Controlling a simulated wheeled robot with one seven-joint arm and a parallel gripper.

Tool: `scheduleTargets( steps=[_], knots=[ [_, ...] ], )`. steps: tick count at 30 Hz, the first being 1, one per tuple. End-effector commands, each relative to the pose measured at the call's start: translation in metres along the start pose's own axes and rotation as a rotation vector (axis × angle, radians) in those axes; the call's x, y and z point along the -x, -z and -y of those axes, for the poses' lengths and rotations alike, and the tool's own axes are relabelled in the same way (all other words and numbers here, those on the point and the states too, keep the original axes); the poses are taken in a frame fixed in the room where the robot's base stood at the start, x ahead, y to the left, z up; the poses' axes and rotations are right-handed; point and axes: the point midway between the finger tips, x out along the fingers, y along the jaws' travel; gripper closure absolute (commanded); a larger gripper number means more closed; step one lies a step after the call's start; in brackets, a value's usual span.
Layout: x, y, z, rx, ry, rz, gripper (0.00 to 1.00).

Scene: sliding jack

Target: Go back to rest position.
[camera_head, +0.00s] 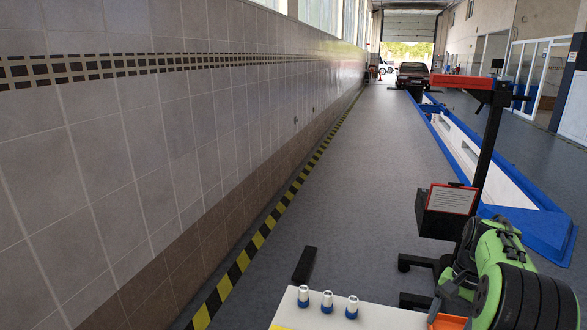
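My gripper cannot be made out in the head view. No fingertips show, so I cannot tell what it holds or where it is. The task names no other object.
A pale tabletop (385,318) at the bottom bears three white-and-blue cylinders (327,301). A dark block (305,264) is beyond it. A wheeled black-and-red stand (489,130) is at right, beside a blue-edged pit (455,140). A tiled wall (150,150) bounds the left. The grey floor (370,170) ahead is clear.

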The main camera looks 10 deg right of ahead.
Motion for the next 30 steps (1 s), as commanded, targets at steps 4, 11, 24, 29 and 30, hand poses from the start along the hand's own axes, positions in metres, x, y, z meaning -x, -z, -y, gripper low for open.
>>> scheduleTargets(
  steps=[4,11,24,29,30],
  knots=[
    [0.044,-0.072,0.045,0.202,-0.024,-0.131,0.36],
    [0.073,-0.188,0.07,0.502,-0.018,-0.319,0.36],
    [0.041,-0.335,0.025,0.998,0.108,-0.605,0.36],
    [0.033,-0.342,0.019,1.039,0.124,-0.627,0.36],
    [0.033,-0.342,0.019,1.039,0.124,-0.627,0.36]
  ],
)
